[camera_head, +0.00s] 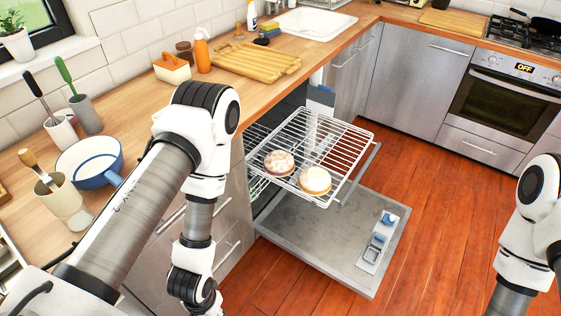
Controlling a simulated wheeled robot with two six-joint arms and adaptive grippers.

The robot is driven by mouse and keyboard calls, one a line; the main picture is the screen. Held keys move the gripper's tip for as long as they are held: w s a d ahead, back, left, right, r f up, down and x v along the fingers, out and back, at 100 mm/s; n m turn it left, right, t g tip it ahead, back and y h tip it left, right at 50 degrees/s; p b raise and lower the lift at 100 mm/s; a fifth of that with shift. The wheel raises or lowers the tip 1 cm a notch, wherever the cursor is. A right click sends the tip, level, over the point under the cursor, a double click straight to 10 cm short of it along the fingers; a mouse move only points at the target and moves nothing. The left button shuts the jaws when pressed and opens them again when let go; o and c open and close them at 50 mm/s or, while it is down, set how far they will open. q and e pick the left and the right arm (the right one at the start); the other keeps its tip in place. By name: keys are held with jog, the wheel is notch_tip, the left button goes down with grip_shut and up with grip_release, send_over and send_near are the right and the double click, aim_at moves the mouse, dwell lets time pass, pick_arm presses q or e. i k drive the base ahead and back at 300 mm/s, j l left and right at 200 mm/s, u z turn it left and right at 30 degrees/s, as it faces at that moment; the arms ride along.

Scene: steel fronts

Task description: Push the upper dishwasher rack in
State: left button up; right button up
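The upper dishwasher rack (338,142) is a white wire rack, pulled out of the dishwasher over its lowered door (325,240). Two round, pale-topped items (279,162) (315,180) lie on the rack near its front-left side. A grey bar (360,175) runs along the rack's right side. My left arm comes in from the left and bends down in front of the cabinets, left of the rack. Its gripper is below the picture edge. My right arm is at the right edge, apart from the rack, and its gripper is not in view.
The wooden counter (140,115) borders the dishwasher on the left, with a blue-rimmed pan (90,162), a utensil pot (60,203) and a cutting board (255,60). An oven (507,100) stands at the back right. The red wooden floor (440,200) right of the door is clear.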

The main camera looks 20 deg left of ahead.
aim_at(311, 105)
jog(key=i+l+u, duration=0.2)
jog(key=u, duration=0.2)
jog(key=i+l+u, duration=0.6)
jog(key=u, duration=0.25)
jog(key=k+l, duration=0.05)
jog(key=l, duration=0.05)
